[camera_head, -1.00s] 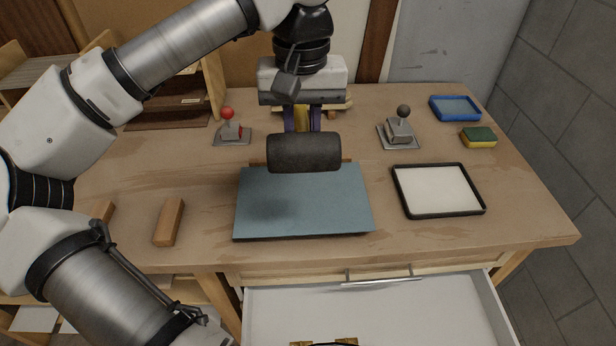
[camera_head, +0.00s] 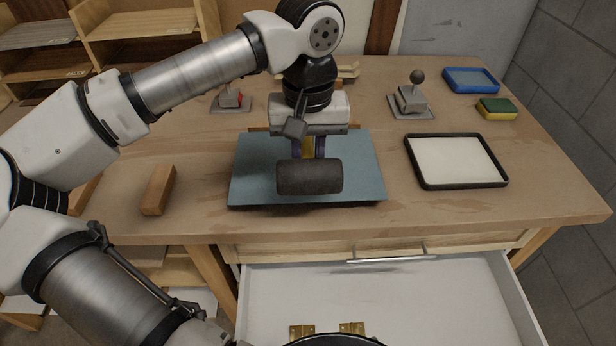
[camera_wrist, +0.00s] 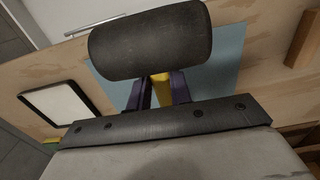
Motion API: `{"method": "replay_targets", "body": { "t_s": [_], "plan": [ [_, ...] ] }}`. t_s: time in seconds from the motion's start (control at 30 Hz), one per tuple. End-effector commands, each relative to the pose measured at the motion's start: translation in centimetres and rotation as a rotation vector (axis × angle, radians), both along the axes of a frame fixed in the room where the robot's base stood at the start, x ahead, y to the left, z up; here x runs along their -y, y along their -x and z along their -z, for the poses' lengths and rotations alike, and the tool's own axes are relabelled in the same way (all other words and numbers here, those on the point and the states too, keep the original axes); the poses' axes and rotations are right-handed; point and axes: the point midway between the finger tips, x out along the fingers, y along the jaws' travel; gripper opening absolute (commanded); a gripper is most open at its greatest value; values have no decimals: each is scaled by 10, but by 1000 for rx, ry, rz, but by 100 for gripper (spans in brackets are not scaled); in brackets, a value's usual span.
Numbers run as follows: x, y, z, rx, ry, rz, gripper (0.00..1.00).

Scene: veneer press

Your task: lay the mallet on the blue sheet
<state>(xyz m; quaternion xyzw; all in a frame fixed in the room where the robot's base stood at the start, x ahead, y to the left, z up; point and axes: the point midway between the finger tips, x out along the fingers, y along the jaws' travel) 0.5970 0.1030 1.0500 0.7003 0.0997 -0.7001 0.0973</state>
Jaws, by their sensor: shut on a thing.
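The mallet has a dark grey cylindrical head (camera_head: 310,177) and a yellow handle, which shows in the wrist view (camera_wrist: 160,90). My gripper (camera_head: 308,147) is shut on the handle, with the head on the near side of the fingers. The blue sheet (camera_head: 255,170) lies flat on the bench. The mallet head is over the sheet's front middle part in the head view. I cannot tell whether it touches the sheet. In the wrist view the sheet (camera_wrist: 222,65) shows behind the mallet. My wrist and gripper hide part of the sheet's back edge.
A black-framed white tray (camera_head: 456,140) is right of the sheet. A grey-knobbed lever (camera_head: 411,98), blue tray (camera_head: 471,80) and sponge (camera_head: 497,108) stand behind it. A wooden block (camera_head: 158,190) lies left. An open drawer (camera_head: 400,300) with brass hinges (camera_head: 352,328) sticks out in front.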

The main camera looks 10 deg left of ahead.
Motion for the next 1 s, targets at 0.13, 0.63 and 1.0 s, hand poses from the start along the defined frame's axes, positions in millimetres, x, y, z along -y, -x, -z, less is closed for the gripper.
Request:
{"method": "replay_targets", "body": {
  "t_s": [0.13, 0.63, 1.0],
  "plan": [
    [0, 0, 18, 0, -1, 0, 0],
    [0, 0, 43, 0, 1, 0, 0],
    [0, 0, 54, 0, 1, 0, 0]
  ]
}}
